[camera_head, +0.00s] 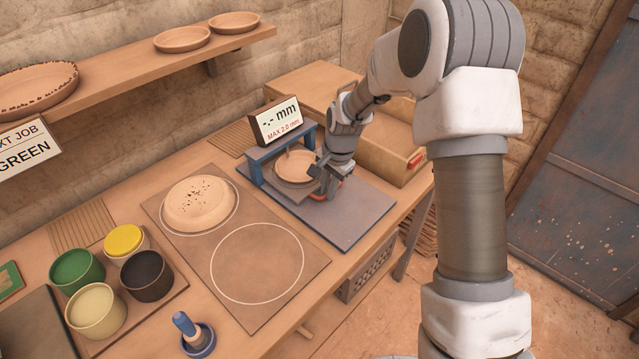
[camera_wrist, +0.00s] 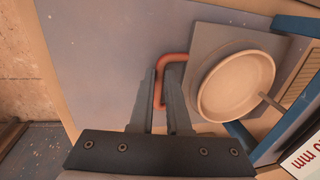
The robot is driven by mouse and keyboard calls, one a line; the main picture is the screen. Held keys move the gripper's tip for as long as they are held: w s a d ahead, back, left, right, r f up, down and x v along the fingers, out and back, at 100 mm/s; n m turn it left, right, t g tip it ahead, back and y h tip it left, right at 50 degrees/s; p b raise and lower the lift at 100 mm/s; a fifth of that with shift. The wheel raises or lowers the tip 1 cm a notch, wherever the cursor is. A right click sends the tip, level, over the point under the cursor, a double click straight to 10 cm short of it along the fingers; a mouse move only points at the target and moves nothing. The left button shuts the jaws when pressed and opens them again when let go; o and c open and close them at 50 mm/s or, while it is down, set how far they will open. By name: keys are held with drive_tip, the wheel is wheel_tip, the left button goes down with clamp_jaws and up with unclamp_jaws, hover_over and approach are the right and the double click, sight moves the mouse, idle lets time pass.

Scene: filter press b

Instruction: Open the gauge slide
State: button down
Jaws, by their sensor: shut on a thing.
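The gauge slide is a flat grey plate (camera_wrist: 205,42) with a red bent handle (camera_wrist: 177,57). A shallow clay dish (camera_wrist: 235,85) sits on the plate, and it also shows in the head view (camera_head: 294,165). The blue gauge frame (camera_head: 256,170) stands at the slide, with its thin probe over the dish's edge in the wrist view. The gauge display (camera_head: 279,122) on top reads "-.- mm, MAX 2.8 mm". My gripper (camera_wrist: 165,85) is shut on the red handle, one finger on each side. In the head view my gripper (camera_head: 328,184) hides part of the slide.
The gauge stands on a blue-grey base (camera_head: 350,215). To its left a board (camera_head: 190,250) bears an upturned speckled bowl (camera_head: 199,203). Several glaze pots, one yellow (camera_head: 124,241), stand at the lower left. A wooden box (camera_head: 395,155) with a red-marked end is behind my wrist.

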drive_tip(key=s+d+b, duration=0.1)
drive_tip(key=s+d, duration=0.8)
drive_tip(key=c, duration=0.9)
unclamp_jaws()
drive_tip(key=shift+r, duration=0.1)
drive_tip(key=shift+s+d+r+p, duration=0.35)
drive_tip(key=shift+d+r, duration=0.05)
drive_tip(key=shift+r, duration=2.45)
drive_tip(key=shift+s+d+r+p, duration=0.35)
drive_tip(key=shift+r, duration=2.45)
drive_tip(key=shift+s+d+r+p, duration=0.35)
drive_tip(key=shift+d+r, duration=0.05)
drive_tip(key=shift+r, duration=2.45)
